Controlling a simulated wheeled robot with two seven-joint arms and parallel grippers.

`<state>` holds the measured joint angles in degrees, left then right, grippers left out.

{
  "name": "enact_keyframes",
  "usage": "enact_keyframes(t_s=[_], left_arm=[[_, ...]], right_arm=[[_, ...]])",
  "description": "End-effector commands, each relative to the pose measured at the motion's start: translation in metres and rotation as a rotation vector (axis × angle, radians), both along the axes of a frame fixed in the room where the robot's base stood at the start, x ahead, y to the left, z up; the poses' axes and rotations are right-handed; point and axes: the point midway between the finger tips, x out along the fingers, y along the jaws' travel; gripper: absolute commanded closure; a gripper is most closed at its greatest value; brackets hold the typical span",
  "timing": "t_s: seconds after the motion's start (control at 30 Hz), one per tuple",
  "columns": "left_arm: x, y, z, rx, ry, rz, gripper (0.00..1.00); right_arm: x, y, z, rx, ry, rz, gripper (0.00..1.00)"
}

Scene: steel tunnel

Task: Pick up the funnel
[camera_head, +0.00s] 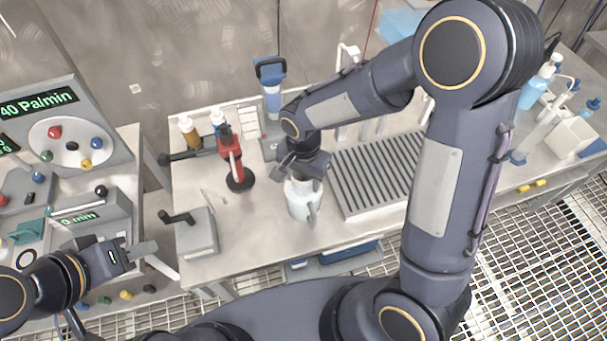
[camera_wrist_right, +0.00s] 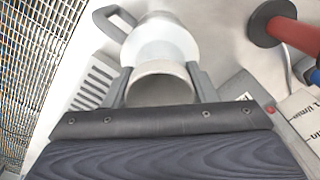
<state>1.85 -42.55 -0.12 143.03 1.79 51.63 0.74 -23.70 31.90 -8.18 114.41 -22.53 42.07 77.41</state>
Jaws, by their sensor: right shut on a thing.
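My right gripper (camera_head: 303,170) is shut on a pale round piece, which I take to be the funnel (camera_wrist_right: 163,84); it shows between both fingers in the right wrist view (camera_wrist_right: 161,90). A white jug (camera_head: 302,205) with a side handle stands on the steel bench directly below this gripper. In the wrist view the jug (camera_wrist_right: 118,24) is just beyond the funnel. Whether the funnel rests in the jug or is clear of it, I cannot tell. My left gripper (camera_head: 153,258) is open and empty at the lower left, beside the bench.
A ribbed drain tray (camera_head: 375,172) lies right of the jug. A red-handled tool (camera_head: 234,165) on a round base stands to its left. A grey box with a crank (camera_head: 197,234) is at the front left. Bottles (camera_head: 188,128) stand at the back.

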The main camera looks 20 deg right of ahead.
Motion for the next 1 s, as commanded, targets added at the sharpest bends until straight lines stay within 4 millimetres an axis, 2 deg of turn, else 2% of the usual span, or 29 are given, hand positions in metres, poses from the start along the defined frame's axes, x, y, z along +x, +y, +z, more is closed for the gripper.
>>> enact_keyframes(t_s=[0.23, 0.4, 0.47, 0.67, 0.8, 1.0], left_arm=[[0.0, 0.0, -0.001, 0.0, 0.0, 0.0, 0.64], [0.0, 0.0, -0.003, 0.0, 0.0, 0.0, 0.64], [0.0, 0.0, -0.006, 0.0, 0.0, 0.0, 0.64], [0.0, 0.0, -0.012, 0.0, 0.0, 0.0, 0.64], [0.0, 0.0, -0.02, 0.0, 0.0, 0.0, 0.64], [0.0, 0.0, -0.024, 0.0, 0.0, 0.0, 0.64]], right_arm=[[0.001, 0.0, 0.011, 0.001, -0.004, 0.001, 0.7], [-0.001, -0.002, 0.036, 0.004, -0.006, -0.001, 0.7], [-0.007, -0.009, 0.045, 0.004, -0.008, -0.003, 0.7], [-0.034, -0.038, 0.092, 0.005, -0.01, -0.003, 0.7], [-0.06, -0.064, 0.106, 0.004, -0.006, -0.005, 0.7], [-0.085, -0.09, 0.122, 0.002, -0.003, -0.002, 0.7]])
